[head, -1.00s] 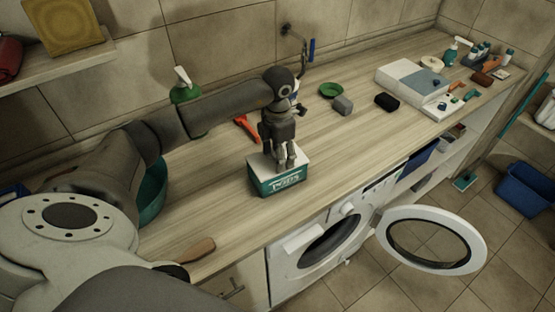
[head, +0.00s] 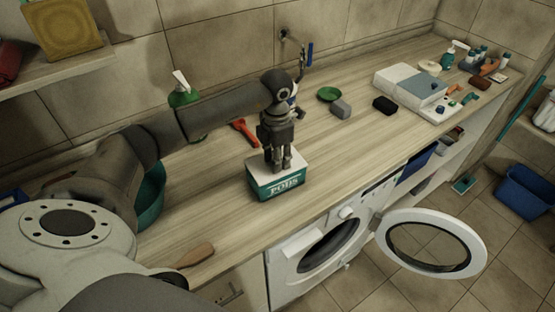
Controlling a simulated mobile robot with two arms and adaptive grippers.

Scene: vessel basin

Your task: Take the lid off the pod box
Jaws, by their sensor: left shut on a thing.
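The pod box (head: 277,190) stands on the wooden counter, teal with white "PODS" lettering on its front. Its pale lid (head: 299,164) still sits on top, and I see no clear gap between lid and box. My left gripper (head: 278,167) points straight down over the middle of the lid, with its fingers close together. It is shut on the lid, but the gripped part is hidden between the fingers. My right gripper is not in view.
A green bottle (head: 183,92), an orange-red tool (head: 244,132), a green dish (head: 328,94), a grey block (head: 341,109) and a black item (head: 384,105) lie behind. A brown-handled brush (head: 195,255) is at front left. The washing machine door (head: 478,243) hangs open below.

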